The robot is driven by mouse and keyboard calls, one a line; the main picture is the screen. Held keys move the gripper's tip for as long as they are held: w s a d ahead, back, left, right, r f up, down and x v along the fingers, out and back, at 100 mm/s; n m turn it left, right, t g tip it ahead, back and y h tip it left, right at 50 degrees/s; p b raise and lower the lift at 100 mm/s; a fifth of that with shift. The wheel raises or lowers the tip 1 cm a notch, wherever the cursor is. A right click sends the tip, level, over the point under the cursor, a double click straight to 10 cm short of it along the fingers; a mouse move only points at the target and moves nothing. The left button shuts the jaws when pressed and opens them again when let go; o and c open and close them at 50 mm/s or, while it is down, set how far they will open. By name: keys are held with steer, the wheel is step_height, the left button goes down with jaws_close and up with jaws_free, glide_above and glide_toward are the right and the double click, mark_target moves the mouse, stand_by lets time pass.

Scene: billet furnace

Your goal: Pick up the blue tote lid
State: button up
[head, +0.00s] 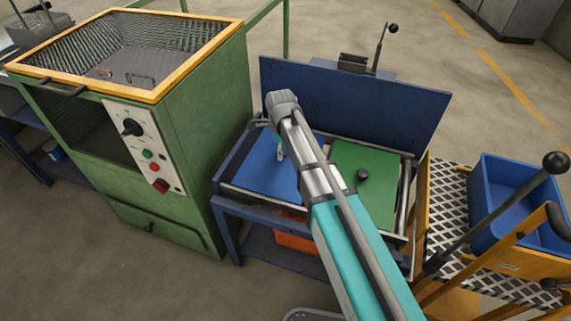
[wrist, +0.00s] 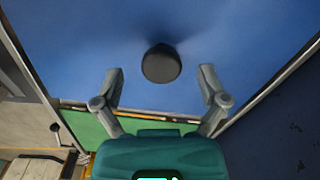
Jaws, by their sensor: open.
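The blue tote lid (head: 262,165) lies flat in the left half of a dark blue bench, partly hidden by my arm in the head view. In the wrist view the blue lid (wrist: 235,35) fills most of the picture, with a round black knob (wrist: 161,63) standing on it. My gripper (wrist: 161,72) is open and empty, one finger on each side of the knob in the picture, touching neither. How far the fingertips are above the lid I cannot tell. In the head view my gripper (head: 280,150) shows only as a small part beside my arm.
A green lid (head: 350,160) with a black knob lies right of the blue one. A tall dark blue panel (head: 350,100) stands behind both. A green furnace cabinet (head: 190,130) stands left; a cart with a blue tote (head: 500,200) and levers stands right.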

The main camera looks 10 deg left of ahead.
steer(key=shift+f+b, duration=1)
steer(key=shift+f, duration=0.25)
jaws_close()
steer(key=shift+r, duration=0.2)
step_height(320, 180, up, 3)
steer(key=p, duration=0.3)
steer(key=shift+f, duration=0.1)
steer(key=s+d+r+p, duration=0.2)
steer(key=s+r+p, duration=0.8)
steer(key=s, duration=0.4)
steer(key=shift+d, duration=0.15)
